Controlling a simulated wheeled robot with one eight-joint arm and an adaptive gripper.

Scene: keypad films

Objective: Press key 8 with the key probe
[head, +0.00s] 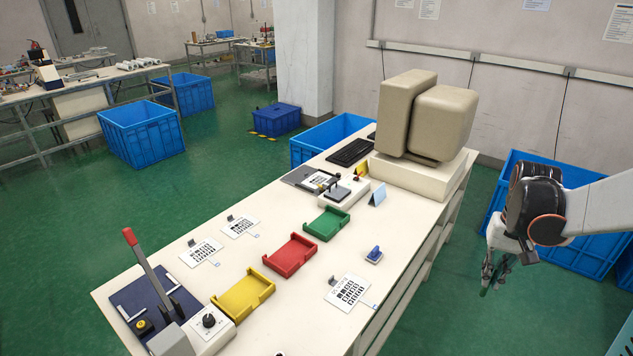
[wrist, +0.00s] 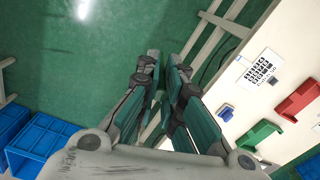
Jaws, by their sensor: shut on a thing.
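My gripper (head: 497,270) hangs at the right, over the floor beyond the table's right edge. Its two fingers are close together in the wrist view (wrist: 166,65), shut on what I take to be the key probe, which is mostly hidden between them. Three white keypad films with black keys lie on the table: one at the near right (head: 349,291), also in the wrist view (wrist: 258,68), one at the left (head: 201,252) and one behind it (head: 240,225). The key digits are too small to read, so I cannot pick out key 8.
A blue block (head: 374,254) sits by the right film. Yellow (head: 243,297), red (head: 290,256) and green (head: 327,224) trays run along the table. A lever press (head: 150,270), a dial box (head: 209,322) and beige machine (head: 430,115) stand on it. Blue crates (head: 577,236) stand on the floor.

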